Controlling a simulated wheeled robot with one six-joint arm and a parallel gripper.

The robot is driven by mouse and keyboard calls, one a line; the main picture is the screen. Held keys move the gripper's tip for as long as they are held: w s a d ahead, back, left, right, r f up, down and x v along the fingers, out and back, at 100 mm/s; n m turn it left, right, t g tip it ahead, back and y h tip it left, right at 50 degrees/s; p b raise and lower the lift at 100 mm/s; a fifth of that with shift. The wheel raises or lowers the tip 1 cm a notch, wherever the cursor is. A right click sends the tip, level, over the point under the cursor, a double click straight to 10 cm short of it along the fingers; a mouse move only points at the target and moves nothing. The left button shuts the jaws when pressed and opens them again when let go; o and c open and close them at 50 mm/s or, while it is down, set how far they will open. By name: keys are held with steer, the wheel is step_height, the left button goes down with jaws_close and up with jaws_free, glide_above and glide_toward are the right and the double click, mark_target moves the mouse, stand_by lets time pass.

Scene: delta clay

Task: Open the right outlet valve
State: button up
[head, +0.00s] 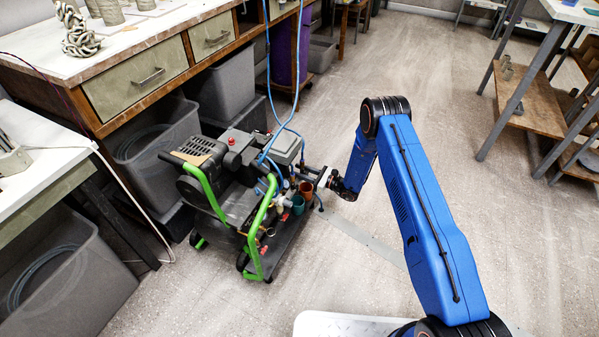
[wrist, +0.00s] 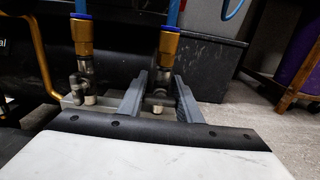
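The compressor (head: 232,190) stands on the floor with a green tubular frame. In the wrist view, two outlets with gold fittings and blue hoses show side by side. The right outlet valve (wrist: 159,94) sits low under the right gold fitting (wrist: 169,45). The left outlet valve (wrist: 87,85) sits under the left gold fitting (wrist: 82,38). My gripper (wrist: 162,79) is open, with one grey finger on each side of the right valve. Gaps show beside the valve, and its lower part is partly hidden. In the head view, my gripper (head: 323,178) is at the compressor's right end, its fingers too small to read.
A workbench with drawers (head: 150,75) and grey bins (head: 160,140) stand behind and left of the compressor. Blue hoses (head: 268,80) rise from it. Metal-legged shelving (head: 530,95) is at the right.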

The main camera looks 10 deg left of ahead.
steer(key=shift+n, duration=2.3)
steer(key=o, duration=1)
steer(key=shift+d, duration=0.1)
steer(key=shift+o, duration=0.2)
steer(key=v, duration=1.7)
steer(key=shift+d, duration=0.15)
steer(key=shift+s, duration=0.1)
